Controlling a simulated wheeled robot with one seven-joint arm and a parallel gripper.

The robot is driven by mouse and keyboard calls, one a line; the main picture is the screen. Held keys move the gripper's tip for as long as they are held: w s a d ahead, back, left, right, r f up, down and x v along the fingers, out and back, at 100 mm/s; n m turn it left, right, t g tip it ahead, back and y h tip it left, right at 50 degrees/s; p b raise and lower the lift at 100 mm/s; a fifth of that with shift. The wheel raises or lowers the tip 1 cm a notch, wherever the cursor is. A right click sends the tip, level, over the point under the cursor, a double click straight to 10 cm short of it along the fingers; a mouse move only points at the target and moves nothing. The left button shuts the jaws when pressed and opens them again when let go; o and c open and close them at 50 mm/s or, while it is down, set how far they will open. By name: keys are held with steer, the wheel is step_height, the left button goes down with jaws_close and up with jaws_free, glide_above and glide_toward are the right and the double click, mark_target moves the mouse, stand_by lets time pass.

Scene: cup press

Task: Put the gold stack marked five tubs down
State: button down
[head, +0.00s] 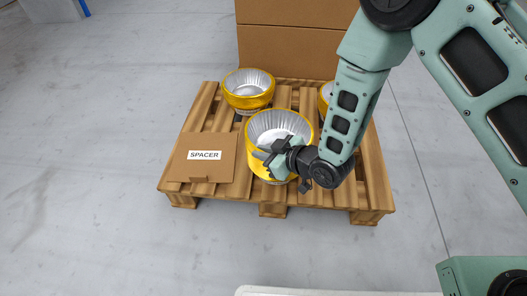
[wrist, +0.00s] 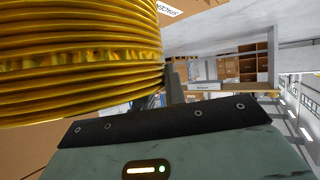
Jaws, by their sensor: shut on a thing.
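A gold stack of ribbed tubs (head: 262,128), silver inside, is at the middle of the wooden pallet in the head view. My gripper (head: 277,156) is shut on its near right rim. In the wrist view the stack's gold ribbed side (wrist: 80,65) fills the upper left, close to my gripper body. I cannot tell whether its base touches the pallet boards. No number mark is readable on it.
The wooden pallet (head: 169,183) also holds another gold stack (head: 248,88) at the back and a third gold one (head: 325,97), partly hidden behind my arm. A brown card marked SPACER (head: 205,170) lies at the left. Large brown boxes (head: 290,50) stand behind. Floor at left is clear.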

steer(key=c, duration=1.5)
jaws_free()
steer(key=shift+o, duration=0.2)
steer(key=shift+r, duration=0.1)
steer(key=p+v, duration=0.5)
steer(key=v, duration=0.7)
step_height(320, 180, up, 10)
steer(key=s+d+m+g+h, duration=0.1)
steer(key=d+m+g+h, duration=0.15)
steer(key=h, duration=0.25)
steer(key=s+d+r+m+g+h, duration=0.1)
steer(key=s+d+r+g+h, duration=0.1)
steer(key=s+r, duration=0.4)
steer(key=s+d+r+g+h, duration=0.2)
steer(key=s+d+r, duration=0.2)
steer(key=s, duration=0.5)
steer(key=shift+s+d+r+m+h, duration=0.15)
steer(key=shift+d+r+m+h, duration=0.15)
steer(key=shift+r, duration=0.6)
